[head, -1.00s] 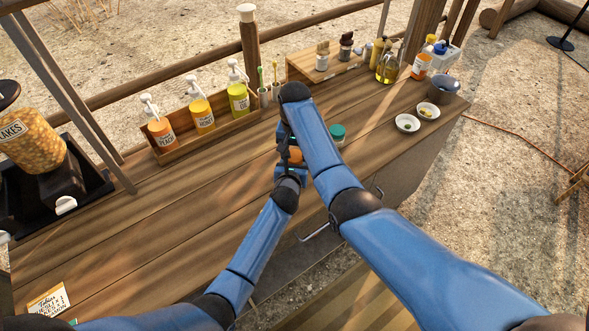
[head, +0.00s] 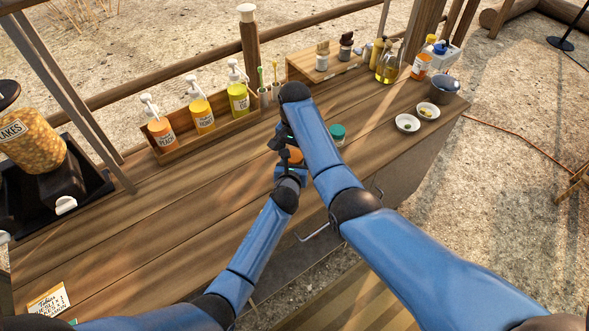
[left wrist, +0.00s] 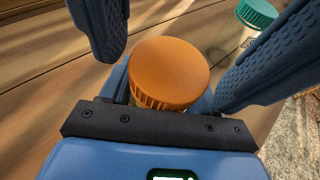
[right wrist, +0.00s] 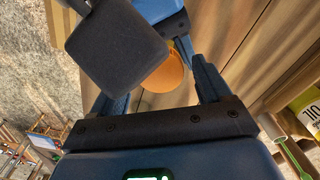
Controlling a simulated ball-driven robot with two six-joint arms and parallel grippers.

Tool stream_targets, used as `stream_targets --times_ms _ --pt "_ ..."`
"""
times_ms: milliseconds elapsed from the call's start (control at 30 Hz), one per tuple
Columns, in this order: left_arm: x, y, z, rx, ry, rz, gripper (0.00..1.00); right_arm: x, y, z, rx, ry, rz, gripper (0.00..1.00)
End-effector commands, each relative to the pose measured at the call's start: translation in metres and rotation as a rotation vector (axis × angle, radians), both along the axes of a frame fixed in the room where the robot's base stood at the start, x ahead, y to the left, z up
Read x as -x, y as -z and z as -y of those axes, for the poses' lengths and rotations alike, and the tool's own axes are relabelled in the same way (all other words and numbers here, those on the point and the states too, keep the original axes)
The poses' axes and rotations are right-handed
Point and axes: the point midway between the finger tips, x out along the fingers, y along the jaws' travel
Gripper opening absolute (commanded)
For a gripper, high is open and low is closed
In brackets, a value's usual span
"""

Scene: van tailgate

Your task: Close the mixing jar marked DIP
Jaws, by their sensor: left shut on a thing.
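A jar with a ribbed orange lid (left wrist: 168,72) stands at my left gripper (left wrist: 158,98). My left gripper is shut on the jar's body, below the lid. The lid sits on top; I cannot tell whether it is tight. The lid shows small in the head view (head: 295,156) and also in the right wrist view (right wrist: 166,76). My right gripper (right wrist: 160,88) is open, its fingers apart on either side of the lid and not visibly touching it. In the head view my right arm hides part of the jar. No DIP mark is readable.
A jar with a teal lid (head: 338,131) stands close by on the right. Two small white dishes (head: 407,123) (head: 428,111) lie farther right. Pump bottles (head: 200,115) stand in a wooden rack at the back.

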Motion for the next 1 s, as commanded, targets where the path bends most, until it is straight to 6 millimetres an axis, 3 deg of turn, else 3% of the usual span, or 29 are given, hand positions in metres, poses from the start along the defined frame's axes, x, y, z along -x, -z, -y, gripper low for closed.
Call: stream_targets --times_ms 267,700,1000 --pt "0.000 0.000 0.000 0.000 0.000 0.000 0.00 0.000 -0.001 0.000 0.000 -0.001 0.000 0.79" --pt "0.000 0.000 0.000 0.000 0.000 0.000 0.00 0.000 -0.042 0.000 0.000 -0.001 0.001 0.79" --pt "0.000 0.000 0.000 0.000 0.000 0.000 0.00 0.000 -0.045 0.000 0.001 -0.001 0.000 0.79"
